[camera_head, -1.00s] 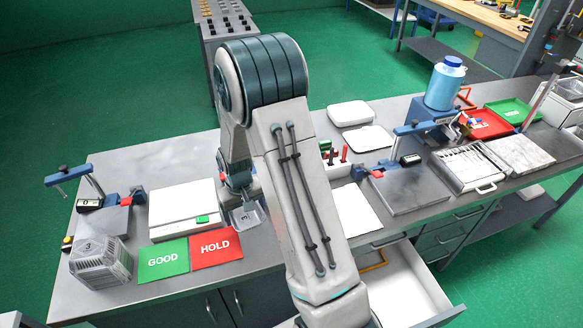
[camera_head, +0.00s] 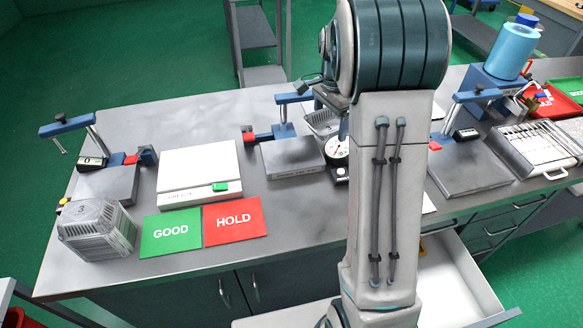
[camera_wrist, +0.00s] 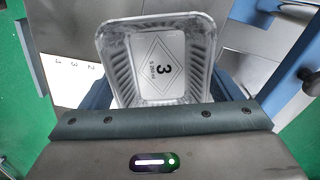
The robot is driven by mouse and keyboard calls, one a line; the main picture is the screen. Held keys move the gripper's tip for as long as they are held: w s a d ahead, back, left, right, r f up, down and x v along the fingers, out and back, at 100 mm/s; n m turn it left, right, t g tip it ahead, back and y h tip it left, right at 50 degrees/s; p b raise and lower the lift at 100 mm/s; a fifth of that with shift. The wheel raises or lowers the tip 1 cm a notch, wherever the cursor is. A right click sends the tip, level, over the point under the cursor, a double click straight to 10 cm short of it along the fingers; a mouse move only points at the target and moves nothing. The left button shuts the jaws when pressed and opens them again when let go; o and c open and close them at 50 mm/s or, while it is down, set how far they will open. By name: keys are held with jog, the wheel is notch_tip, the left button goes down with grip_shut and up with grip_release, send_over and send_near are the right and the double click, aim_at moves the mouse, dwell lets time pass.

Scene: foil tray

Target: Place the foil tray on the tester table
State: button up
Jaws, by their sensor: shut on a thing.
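The foil tray (camera_wrist: 203,48) is silver with ribbed walls and a label reading 3. In the wrist view it sits between the blue fingers of my gripper (camera_wrist: 160,92), which is shut on it. In the head view the tray (camera_head: 320,123) is held near the back of the bench, beside the middle tester. That tester has a blue clamp arm, a red tip and a grey plate table (camera_head: 292,157). The tray is just right of and behind this plate; its height above the bench is unclear. My gripper (camera_head: 328,98) is partly hidden by my arm.
A round dial gauge (camera_head: 336,150) stands close to the tray. Left are a white box (camera_head: 198,172), a GOOD card (camera_head: 171,234), a HOLD card (camera_head: 235,221), a stack of trays (camera_head: 97,230) and another tester (camera_head: 105,180). A third tester (camera_head: 470,165) stands right.

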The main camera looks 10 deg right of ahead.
jog(key=m+b, duration=0.1)
jog(key=d+r+m+b, duration=0.1)
jog(key=m, duration=0.1)
jog(key=shift+s+d+r, duration=0.2)
jog(key=shift+d+r, duration=0.05)
jog(key=shift+d, duration=0.05)
jog(key=shift+a+m, duration=0.15)
jog(key=shift+m, duration=0.15)
jog(key=p, duration=0.1)
send_over(292, 153)
notch_tip(292, 153, down, 6)
jog(key=shift+f, duration=2.25)
jog(key=shift+f, duration=0.1)
jog(key=o, duration=0.8)
